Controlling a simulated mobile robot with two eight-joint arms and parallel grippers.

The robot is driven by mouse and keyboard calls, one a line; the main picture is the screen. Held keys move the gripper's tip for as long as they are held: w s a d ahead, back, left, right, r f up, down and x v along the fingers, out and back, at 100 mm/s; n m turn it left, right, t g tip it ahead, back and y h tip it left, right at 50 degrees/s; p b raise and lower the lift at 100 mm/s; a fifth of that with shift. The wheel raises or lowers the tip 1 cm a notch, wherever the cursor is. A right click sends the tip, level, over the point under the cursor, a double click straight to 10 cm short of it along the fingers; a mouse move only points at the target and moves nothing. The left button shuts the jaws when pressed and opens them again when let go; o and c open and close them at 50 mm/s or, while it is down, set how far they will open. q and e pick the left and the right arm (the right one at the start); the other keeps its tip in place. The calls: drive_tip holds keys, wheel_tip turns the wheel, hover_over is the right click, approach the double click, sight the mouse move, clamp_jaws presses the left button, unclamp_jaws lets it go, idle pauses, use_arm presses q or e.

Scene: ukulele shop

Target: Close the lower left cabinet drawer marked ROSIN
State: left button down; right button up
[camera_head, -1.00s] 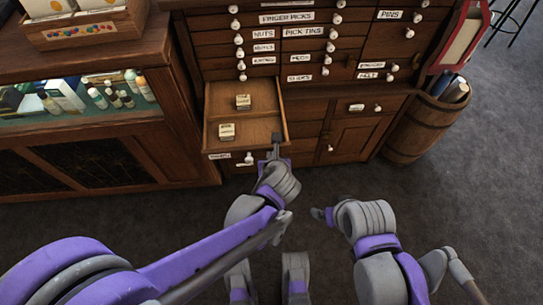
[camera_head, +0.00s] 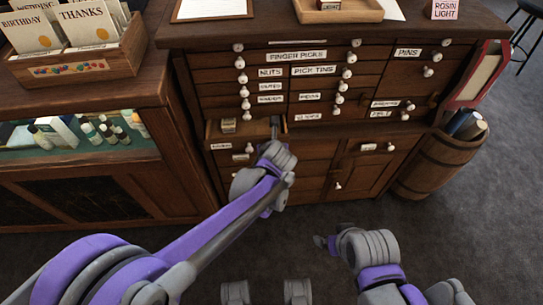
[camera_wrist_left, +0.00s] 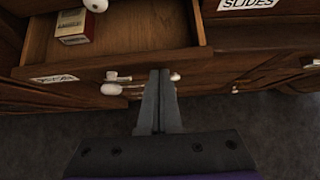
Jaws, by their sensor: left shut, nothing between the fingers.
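The lower left drawer (camera_head: 244,137) of the cabinet stands partly open, its label (camera_head: 221,146) too small to read. A small box (camera_head: 229,125) lies inside it. My left gripper (camera_head: 275,124) is shut and empty at the right end of the drawer front. In the left wrist view its fingertips (camera_wrist_left: 160,74) overlap the drawer front (camera_wrist_left: 200,60), right of a white knob (camera_wrist_left: 112,76); whether they touch it I cannot tell. My right gripper (camera_head: 321,241) hangs low in front of the cabinet, its jaws too small to judge.
A glass display case (camera_head: 80,135) stands left of the cabinet, with a card box (camera_head: 80,62) on top. A wooden barrel (camera_head: 437,163) stands at the cabinet's right.

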use_arm(q)
drive_tip(key=w+b, duration=0.1)
drive_tip(key=w, duration=0.8)
drive_tip(key=shift+w, duration=0.1)
drive_tip(key=shift+w+r, duration=0.2)
